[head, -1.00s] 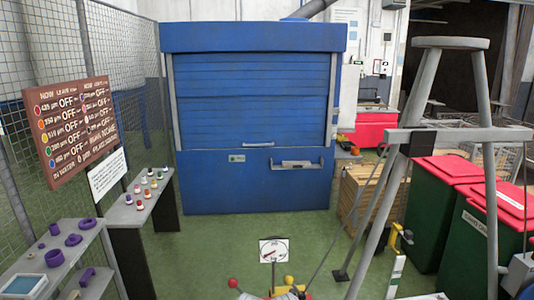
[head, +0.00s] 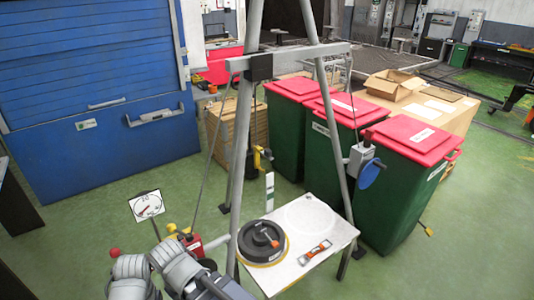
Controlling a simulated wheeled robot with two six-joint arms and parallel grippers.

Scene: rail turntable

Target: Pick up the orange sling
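A small flat orange item with dark and pale parts (head: 315,253) lies on the pale table (head: 331,238) under the grey frame. It may be the orange sling, but it is too small to be sure. A black round weight-like disc (head: 262,240) lies to its left, with a yellow-orange rim showing beneath. Grey ribbed parts at the lower left look like my own arms. I can make out no gripper fingertips, and nothing touches the orange item.
The grey A-frame (head: 241,160) straddles the table, its legs close to it. A blue hand wheel (head: 369,173) sits on its right leg. Green bins with red lids (head: 407,190) stand behind and right. A small dial sign (head: 147,206) stands left. Green floor is clear at lower right.

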